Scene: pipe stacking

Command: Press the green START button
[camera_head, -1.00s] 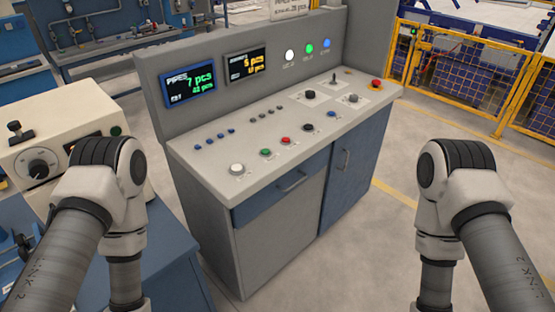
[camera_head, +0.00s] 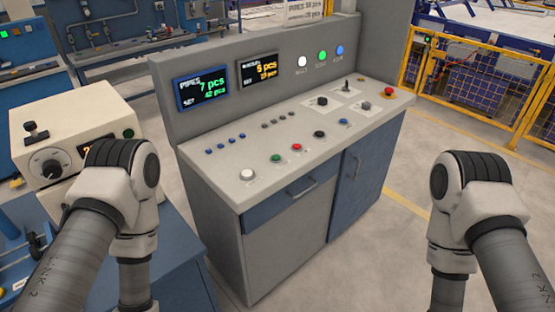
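The control console (camera_head: 222,176) stands ahead with a sloped light-grey panel. A green button (camera_head: 276,158) sits in the front row of the panel, between a white button (camera_head: 247,175) and a red button (camera_head: 297,147). Any label beside it is too small to read. A round green light (camera_head: 322,55) is on the upright back panel. Both my arms show at the lower left and lower right, well apart from the panel. Both grippers are out of the picture.
A cream control box (camera_head: 70,125) on a blue bench stands at the left. A red knob (camera_head: 389,92) is at the panel's far right end. Two displays (camera_head: 202,88) are on the back panel. A yellow fence (camera_head: 480,90) stands behind at the right. Floor to the console's right is clear.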

